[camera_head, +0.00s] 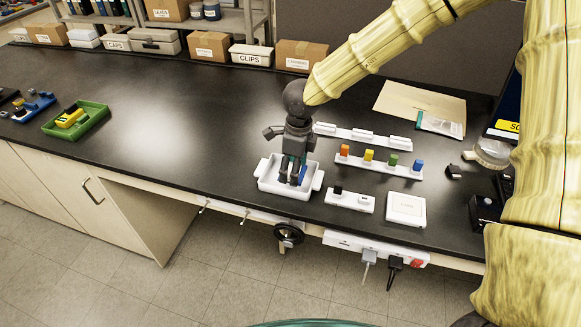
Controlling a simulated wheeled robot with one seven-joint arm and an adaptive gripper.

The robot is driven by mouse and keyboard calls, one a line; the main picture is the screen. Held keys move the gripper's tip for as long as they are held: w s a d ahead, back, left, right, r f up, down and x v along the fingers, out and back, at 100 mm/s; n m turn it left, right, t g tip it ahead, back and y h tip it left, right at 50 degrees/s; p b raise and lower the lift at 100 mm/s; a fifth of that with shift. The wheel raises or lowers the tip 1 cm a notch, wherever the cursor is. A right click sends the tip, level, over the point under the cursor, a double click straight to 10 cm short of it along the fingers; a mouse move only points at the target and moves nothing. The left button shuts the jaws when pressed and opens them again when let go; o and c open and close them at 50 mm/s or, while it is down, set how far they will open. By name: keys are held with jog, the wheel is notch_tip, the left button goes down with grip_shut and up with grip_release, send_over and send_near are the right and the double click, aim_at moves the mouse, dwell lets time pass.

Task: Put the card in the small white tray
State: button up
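The small white tray (263,183) stands near the front edge of the black bench, with a handle at each side. My gripper (293,180) points straight down over it, its dark fingers reaching inside the tray walls. A small blue piece (304,173) shows by the right finger; it may be the card, but I cannot tell whether it is held or lies in the tray. The fingers are too small and dark to tell open from shut.
Right of the tray are a white holder (350,202), a square white box (406,208) and a rack of coloured blocks (379,165). Behind lies a white strip (362,138). A green tray (75,122) is far left; the bench between is clear.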

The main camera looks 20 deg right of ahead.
aim_at(291, 168)
jog(key=shift+w, duration=0.95)
jog(key=shift+a+f+p, duration=0.1)
jog(key=shift+f+p, duration=0.8)
jog(key=shift+f, duration=1)
jog(key=shift+f, duration=0.15)
jog(key=o, duration=0.5)
jog(key=shift+w, duration=0.1)
jog(key=r, duration=0.4)
jog(key=r+b, duration=0.1)
jog(key=r, duration=0.3)
jog(key=r+b, duration=0.1)
jog(key=r, duration=0.3)
jog(key=shift+s+d+r, duration=0.15)
jog(key=shift+s+d, duration=0.15)
jog(key=shift+d, duration=0.1)
